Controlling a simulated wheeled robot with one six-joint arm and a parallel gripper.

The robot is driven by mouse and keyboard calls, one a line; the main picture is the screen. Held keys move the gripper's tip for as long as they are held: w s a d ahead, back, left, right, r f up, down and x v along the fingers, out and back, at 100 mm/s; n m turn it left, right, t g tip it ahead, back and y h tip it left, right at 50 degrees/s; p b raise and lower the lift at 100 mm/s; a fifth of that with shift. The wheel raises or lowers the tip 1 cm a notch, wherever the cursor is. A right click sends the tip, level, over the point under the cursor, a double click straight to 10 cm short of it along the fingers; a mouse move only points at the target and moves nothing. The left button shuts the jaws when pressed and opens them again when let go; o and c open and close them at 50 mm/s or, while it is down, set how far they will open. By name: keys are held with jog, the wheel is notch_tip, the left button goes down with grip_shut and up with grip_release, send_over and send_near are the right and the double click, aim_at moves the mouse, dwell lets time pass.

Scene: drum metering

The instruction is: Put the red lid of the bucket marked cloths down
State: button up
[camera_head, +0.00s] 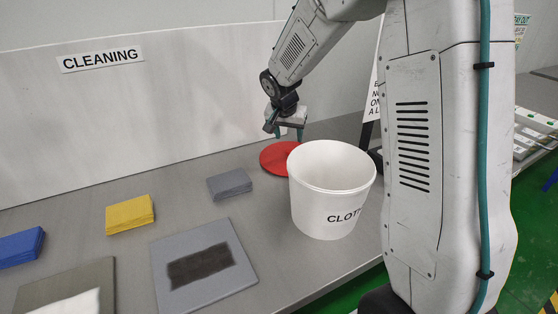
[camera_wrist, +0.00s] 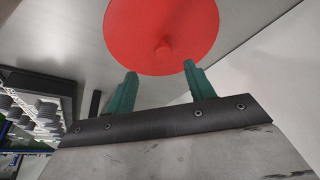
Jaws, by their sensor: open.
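The red lid (camera_head: 276,156) lies flat on the grey bench, behind and to the left of the white bucket, partly hidden by the bucket. In the wrist view the round red lid (camera_wrist: 150,28) shows a small knob at its middle, with its top edge cut off. The white bucket (camera_head: 325,205) stands upright and uncovered; its visible lettering reads "CLOT", with the rest out of sight. My gripper (camera_head: 288,132) is open above the lid. Its two green fingers (camera_wrist: 160,78) are apart with nothing between them, and the lid's knob lies beyond the fingertips.
A grey cloth stack (camera_head: 229,184), a yellow stack (camera_head: 130,214) and a blue stack (camera_head: 20,247) lie along the bench. A grey board with a dark patch (camera_head: 203,266) lies in front. Bare bench (camera_head: 262,222) shows left of the bucket. A wall (camera_head: 190,110) stands behind.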

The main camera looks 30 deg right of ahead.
aim_at(290, 150)
jog(key=x, duration=0.8)
jog(key=shift+w, duration=0.35)
grip_shut()
